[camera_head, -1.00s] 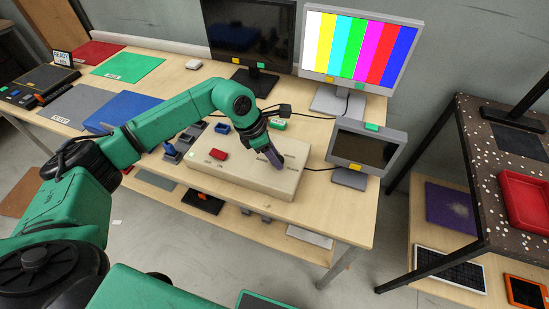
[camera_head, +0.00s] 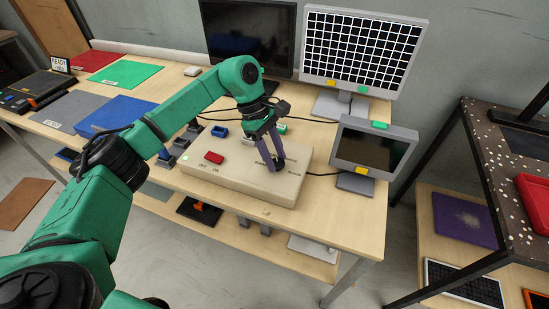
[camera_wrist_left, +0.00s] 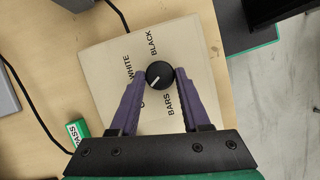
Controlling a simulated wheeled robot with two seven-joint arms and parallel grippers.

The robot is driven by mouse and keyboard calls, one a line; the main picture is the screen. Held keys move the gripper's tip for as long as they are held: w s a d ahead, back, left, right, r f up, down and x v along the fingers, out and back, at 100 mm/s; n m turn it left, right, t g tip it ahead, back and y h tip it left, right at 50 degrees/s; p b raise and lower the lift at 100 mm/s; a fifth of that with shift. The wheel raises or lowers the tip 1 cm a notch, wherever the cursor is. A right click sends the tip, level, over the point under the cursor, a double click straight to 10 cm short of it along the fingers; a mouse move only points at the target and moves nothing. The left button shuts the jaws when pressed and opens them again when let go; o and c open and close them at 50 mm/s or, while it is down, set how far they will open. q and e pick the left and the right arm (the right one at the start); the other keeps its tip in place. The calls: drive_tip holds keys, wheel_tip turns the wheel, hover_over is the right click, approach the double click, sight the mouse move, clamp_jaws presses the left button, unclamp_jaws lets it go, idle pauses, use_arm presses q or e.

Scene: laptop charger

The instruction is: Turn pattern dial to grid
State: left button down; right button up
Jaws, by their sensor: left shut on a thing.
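The pattern dial (camera_wrist_left: 160,74) is a round black knob with a white pointer line on a beige box (camera_head: 225,176). In the left wrist view its pointer aims down-left, towards a label mostly hidden by a finger; WHITE, BLACK and BARS labels are readable around it. My left gripper (camera_head: 275,166) reaches down onto the box, its purple fingers shut on the dial from both sides. The monitor (camera_head: 362,48) at the back right shows a white grid on black. My right gripper is not in view.
A small monitor (camera_head: 372,148) stands to the right, a dark monitor (camera_head: 248,38) behind. Blue fixtures (camera_head: 220,131) and a green PASS block (camera_wrist_left: 77,129) are close by.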

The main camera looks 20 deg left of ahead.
use_arm(q)
drive_tip(key=shift+w+r+m, duration=0.1)
drive_tip(key=shift+r+m, duration=0.05)
drive_tip(key=shift+m, duration=0.25)
drive_tip(key=shift+c, duration=1.8)
unclamp_jaws()
drive_tip(key=v, duration=1.4)
drive_tip(key=shift+r, duration=0.2)
drive_tip(key=shift+w, duration=0.15)
